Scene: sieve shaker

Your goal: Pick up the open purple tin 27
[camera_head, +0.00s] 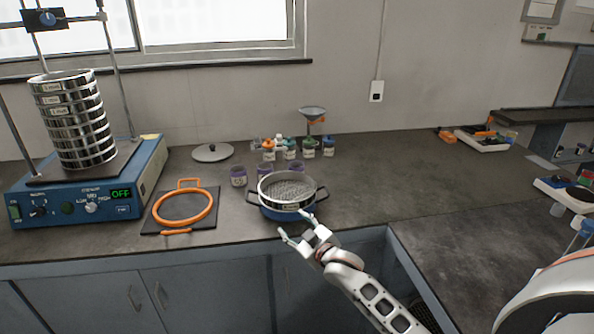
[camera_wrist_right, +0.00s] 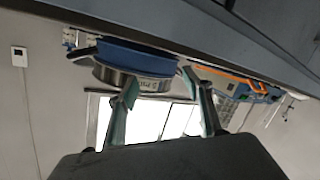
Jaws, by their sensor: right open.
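A small purple tin (camera_head: 238,176) with a pale label stands on the dark bench, left of the sieve in the pan. Two more purple tins stand close behind the sieve, one at its back left (camera_head: 264,170) and one at its back right (camera_head: 299,178), both partly hidden. I cannot read a number on any of them. My right gripper (camera_head: 295,223) is open and empty at the bench's front edge, just in front of the blue pan. In the right wrist view the open fingers (camera_wrist_right: 160,80) frame the pan's side, with no tin clearly visible. My left gripper is out of view.
A steel sieve (camera_head: 287,190) sits in a blue two-handled pan (camera_head: 290,212). An orange ring (camera_head: 183,208) lies on a dark mat at left, near the shaker (camera_head: 80,190) with stacked sieves. Several small bottles (camera_head: 290,149) and a funnel (camera_head: 312,112) stand behind. The bench right of the pan is clear.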

